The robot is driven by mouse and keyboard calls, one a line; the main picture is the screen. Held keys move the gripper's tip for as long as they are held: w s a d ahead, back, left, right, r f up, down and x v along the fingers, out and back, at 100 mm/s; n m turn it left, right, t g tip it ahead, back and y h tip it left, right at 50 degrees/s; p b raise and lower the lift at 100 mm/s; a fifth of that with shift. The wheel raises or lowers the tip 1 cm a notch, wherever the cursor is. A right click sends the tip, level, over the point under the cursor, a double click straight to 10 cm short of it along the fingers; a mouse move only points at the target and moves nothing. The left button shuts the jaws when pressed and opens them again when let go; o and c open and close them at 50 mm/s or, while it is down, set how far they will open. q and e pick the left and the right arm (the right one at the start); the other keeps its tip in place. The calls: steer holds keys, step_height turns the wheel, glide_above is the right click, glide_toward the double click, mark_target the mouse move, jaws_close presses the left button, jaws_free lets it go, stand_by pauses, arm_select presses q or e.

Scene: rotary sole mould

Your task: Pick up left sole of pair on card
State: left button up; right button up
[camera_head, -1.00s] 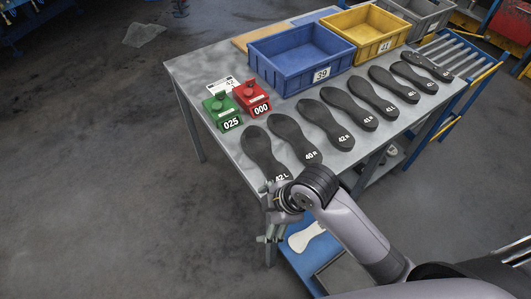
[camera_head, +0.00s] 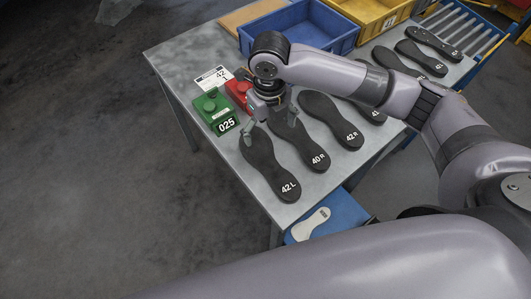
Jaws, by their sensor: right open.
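A white card (camera_head: 213,78) marked 42 lies at the left of the table. The black sole marked 42 L (camera_head: 275,178) lies nearest the table's front left, its heel toward the front edge. The 40 R sole (camera_head: 312,150) and the 42 R sole (camera_head: 335,118) lie to its right. My right gripper (camera_head: 270,128) points down over the far end of the 42 L sole, its fingers apart and empty. One finger is near that sole's toe, the other near the 40 R sole; I cannot tell its height. My left gripper is not in view.
A green block (camera_head: 211,105) marked 025 and a partly hidden red block (camera_head: 237,88) stand close left of my right gripper. Behind are a blue crate (camera_head: 340,38) and a yellow crate (camera_head: 366,12). More soles lie to the right, partly behind my right arm.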

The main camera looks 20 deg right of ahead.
steer(key=p, duration=0.1)
glide_above(267, 163)
step_height(267, 163, down, 5)
steer(key=f, duration=0.3)
steer(key=shift+w+d+f+p, duration=0.1)
steer(key=shift+d+f+p, duration=0.15)
steer(key=shift+f+p, duration=0.1)
steer(key=shift+f, duration=0.8)
steer(key=f+p, duration=0.1)
steer(key=f, duration=0.1)
steer(key=f+p, duration=0.1)
steer(key=f, duration=0.1)
steer(key=shift+a+f, duration=0.2)
steer(key=shift+f, duration=0.3)
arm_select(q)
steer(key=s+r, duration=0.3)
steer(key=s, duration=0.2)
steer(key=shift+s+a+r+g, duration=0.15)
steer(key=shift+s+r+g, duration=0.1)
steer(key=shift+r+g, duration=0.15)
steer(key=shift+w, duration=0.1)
arm_select(e)
steer(key=shift+c, duration=0.3)
